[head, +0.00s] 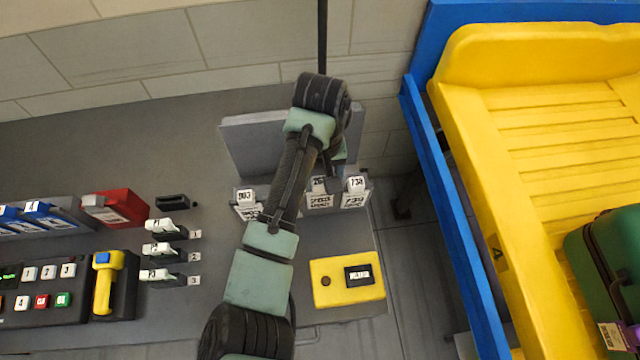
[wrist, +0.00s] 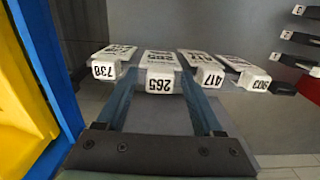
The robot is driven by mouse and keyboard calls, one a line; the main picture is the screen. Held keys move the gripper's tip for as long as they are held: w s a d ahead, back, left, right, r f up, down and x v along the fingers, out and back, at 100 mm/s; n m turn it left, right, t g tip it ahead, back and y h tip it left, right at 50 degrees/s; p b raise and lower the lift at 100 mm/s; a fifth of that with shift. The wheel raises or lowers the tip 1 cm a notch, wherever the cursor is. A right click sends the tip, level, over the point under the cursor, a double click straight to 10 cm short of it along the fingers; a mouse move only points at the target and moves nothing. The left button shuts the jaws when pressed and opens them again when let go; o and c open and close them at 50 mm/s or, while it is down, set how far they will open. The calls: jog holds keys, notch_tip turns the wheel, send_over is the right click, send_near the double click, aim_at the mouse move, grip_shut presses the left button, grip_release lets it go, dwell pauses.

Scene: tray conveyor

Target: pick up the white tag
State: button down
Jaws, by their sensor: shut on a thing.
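Several white tags stand in a row on a grey rack (head: 255,150). In the wrist view they read 738 (wrist: 103,71), 265 (wrist: 159,83), 417 (wrist: 213,77) and 903 (wrist: 258,84). My gripper (wrist: 158,88) has one finger on each side of the 265 tag and is shut on it. The tag is still in line with its neighbours; whether it is clear of the rack cannot be told. In the head view the 265 tag (head: 319,186) shows beside my wrist, between the 903 tag (head: 245,196) and 738 tag (head: 356,184). My arm hides the 417 tag there.
A yellow box with a button (head: 325,283) sits in front of the rack. Numbered black-and-white switches (head: 163,250), a red block (head: 115,207) and a control panel (head: 45,290) lie left. A blue-framed yellow conveyor tray (head: 480,150) with a green suitcase (head: 615,250) is right.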

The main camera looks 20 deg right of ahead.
notch_tip(320, 180, up, 4)
jog(key=shift+f+b, duration=0.15)
jog(key=shift+b, duration=0.2)
jog(key=s+a+p, duration=0.1)
jog(key=s+a, duration=0.1)
jog(key=s, duration=0.7)
jog(key=s+a+p, duration=0.1)
jog(key=s+a, duration=0.2)
jog(key=s, duration=0.7)
jog(key=shift+a+r+p, duration=0.2)
jog(key=shift+p, duration=0.1)
notch_tip(320, 180, up, 7)
jog(key=p, duration=0.6)
jog(key=shift+f, duration=0.2)
